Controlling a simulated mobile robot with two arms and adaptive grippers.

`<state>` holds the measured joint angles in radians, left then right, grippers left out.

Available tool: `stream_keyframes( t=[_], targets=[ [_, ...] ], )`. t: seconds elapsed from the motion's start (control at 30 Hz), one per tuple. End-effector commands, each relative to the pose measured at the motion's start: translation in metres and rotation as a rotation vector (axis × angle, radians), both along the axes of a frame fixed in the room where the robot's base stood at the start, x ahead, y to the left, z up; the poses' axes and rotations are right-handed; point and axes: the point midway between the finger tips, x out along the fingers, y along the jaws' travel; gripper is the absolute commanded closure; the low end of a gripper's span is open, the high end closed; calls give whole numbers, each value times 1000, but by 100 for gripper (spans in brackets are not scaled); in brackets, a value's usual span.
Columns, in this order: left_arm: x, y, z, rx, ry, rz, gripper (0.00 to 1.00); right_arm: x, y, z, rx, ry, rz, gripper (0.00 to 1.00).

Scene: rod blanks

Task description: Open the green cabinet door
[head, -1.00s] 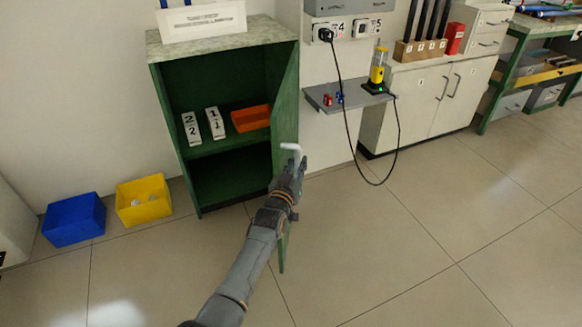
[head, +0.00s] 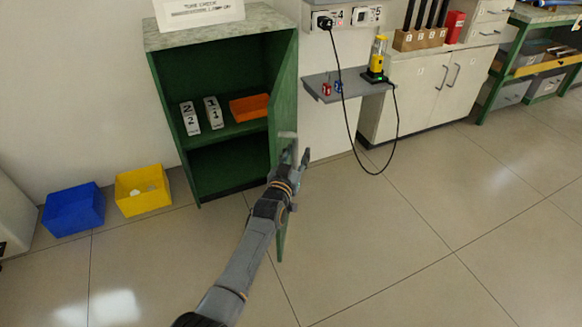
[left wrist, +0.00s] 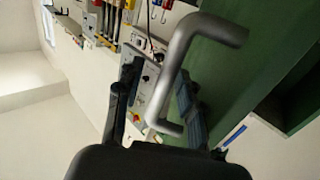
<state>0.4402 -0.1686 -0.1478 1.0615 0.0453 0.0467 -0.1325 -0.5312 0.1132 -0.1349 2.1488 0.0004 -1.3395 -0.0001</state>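The green cabinet (head: 174,110) stands against the wall in the head view, its shelves exposed. Its green door (head: 285,85) stands swung out on the right side, and also shows in the left wrist view (left wrist: 232,75). The grey bar handle (head: 288,136) is on the door's outer face; in the left wrist view it is a large bent bar (left wrist: 168,75). My left gripper (head: 297,157) is at the handle with its fingers spread. In the left wrist view the handle's lower end lies between the parted fingers, with no clear grip. My right gripper is not in view.
Inside the cabinet are an orange tray (head: 249,107) and white numbered blocks (head: 190,118). Blue (head: 73,210) and yellow (head: 143,190) bins stand on the floor at left. A grey wall shelf (head: 345,86) with a hanging black cable is right of the door. The floor at right is clear.

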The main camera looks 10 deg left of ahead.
Motion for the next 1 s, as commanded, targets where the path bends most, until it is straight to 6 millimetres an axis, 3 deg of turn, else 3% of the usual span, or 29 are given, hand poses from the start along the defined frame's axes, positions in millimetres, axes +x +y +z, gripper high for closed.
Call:
stream_keyframes(
  t=[0.6, 0.8, 1.0],
  targets=[
    [-100, 20, -2, 0, 5, -1, 62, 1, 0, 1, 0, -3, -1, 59],
    [-113, 22, -1, 0, 4, -1, 62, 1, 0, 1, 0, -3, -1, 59],
    [-114, 23, -2, 0, 4, -2, 62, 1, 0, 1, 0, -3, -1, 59]
  ],
)
